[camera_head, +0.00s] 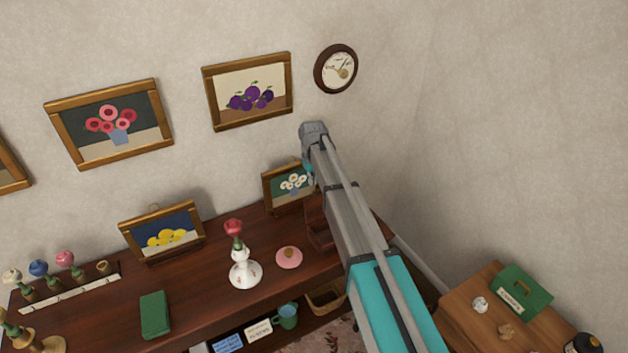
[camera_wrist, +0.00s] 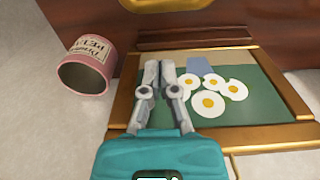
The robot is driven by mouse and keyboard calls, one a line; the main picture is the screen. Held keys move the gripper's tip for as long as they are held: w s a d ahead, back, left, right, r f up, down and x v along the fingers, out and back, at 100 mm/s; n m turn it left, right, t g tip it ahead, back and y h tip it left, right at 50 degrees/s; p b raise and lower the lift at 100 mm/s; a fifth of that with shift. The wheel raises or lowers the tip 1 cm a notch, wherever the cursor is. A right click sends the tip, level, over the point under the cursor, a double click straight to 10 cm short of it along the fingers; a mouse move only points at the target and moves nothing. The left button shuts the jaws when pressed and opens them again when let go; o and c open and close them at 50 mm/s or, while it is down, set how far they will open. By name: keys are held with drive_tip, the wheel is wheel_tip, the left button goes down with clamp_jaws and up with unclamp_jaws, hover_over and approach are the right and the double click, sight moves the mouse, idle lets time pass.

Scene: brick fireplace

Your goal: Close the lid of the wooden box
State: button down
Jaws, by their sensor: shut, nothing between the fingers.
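A dark wooden box (camera_head: 319,236) sits on the mantel near its right end in the head view. My arm covers much of it, so I cannot tell clearly how its lid stands. My gripper (camera_wrist: 168,68) is shut and empty in the wrist view, with its fingertips together in front of the framed daisy picture (camera_wrist: 260,115). The box is not clearly identifiable in the wrist view.
A pink can (camera_wrist: 84,78) is beside the daisy picture in the wrist view. On the mantel stand a white vase (camera_head: 244,272) with a red flower, a pink round piece (camera_head: 289,257), a green book (camera_head: 155,314) and a lemon picture (camera_head: 163,234).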

sight(322, 202)
drive_tip(key=s+d, duration=0.1)
drive_tip(key=s+d+r+p, duration=0.1)
drive_tip(key=s, duration=0.1)
drive_tip(key=shift+s, duration=0.1)
idle(0.4)
